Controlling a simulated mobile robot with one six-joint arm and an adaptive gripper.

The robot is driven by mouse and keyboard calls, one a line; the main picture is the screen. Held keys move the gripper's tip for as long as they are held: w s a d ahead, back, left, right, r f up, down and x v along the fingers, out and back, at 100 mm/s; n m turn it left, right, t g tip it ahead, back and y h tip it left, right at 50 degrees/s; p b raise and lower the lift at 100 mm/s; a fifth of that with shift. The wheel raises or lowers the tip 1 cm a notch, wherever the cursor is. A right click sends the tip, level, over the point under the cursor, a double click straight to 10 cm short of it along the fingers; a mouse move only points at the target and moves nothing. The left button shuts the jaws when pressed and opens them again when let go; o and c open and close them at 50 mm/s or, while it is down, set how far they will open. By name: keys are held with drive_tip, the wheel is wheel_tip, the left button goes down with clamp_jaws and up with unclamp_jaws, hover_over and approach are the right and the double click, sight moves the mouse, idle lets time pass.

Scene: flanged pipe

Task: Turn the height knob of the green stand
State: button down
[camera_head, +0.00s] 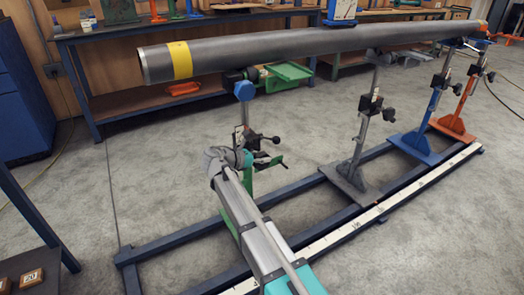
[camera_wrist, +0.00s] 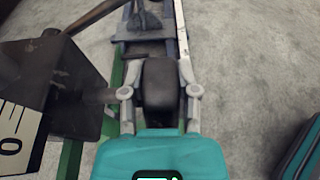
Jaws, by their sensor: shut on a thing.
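The green stand (camera_head: 248,181) is the nearest stand, under the yellow-banded end of the long grey pipe (camera_head: 300,45). Its green upright is partly hidden behind my arm. In the wrist view, a dark rounded knob (camera_wrist: 159,84) sits between the two grey fingers of my gripper (camera_wrist: 160,92). The fingers are closed on its sides. The stand's dark block (camera_wrist: 75,85) with a white scale plate stands just left of the fingers. In the head view, my gripper (camera_head: 246,158) is at the stand's clamp, and its fingertips are hard to make out.
A grey stand (camera_head: 362,125), a blue stand (camera_head: 434,112) and an orange stand (camera_head: 466,95) hold the pipe farther right, on a dark blue floor rail (camera_head: 165,240). A blue-framed workbench (camera_head: 75,75) is behind.

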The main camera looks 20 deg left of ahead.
drive_tip(key=g+p, duration=0.1)
drive_tip(key=y+p, duration=0.1)
drive_tip(key=p, duration=0.1)
drive_tip(key=shift+w+d+r+g+y, duration=0.15)
drive_tip(key=shift+g+y, duration=0.15)
drive_tip(key=shift+g, duration=0.1)
drive_tip(key=shift+f+g+p, duration=0.2)
drive_tip(key=shift+g+p, duration=0.25)
drive_tip(key=shift+g, duration=0.05)
drive_tip(key=shift+f+y, duration=0.1)
drive_tip(key=shift+y, duration=0.3)
drive_tip(key=shift+c, duration=1.8)
unclamp_jaws()
drive_tip(key=shift+f+t+h+b, duration=0.15)
drive_tip(key=shift+t+h+b, duration=0.25)
drive_tip(key=shift+b, duration=0.4)
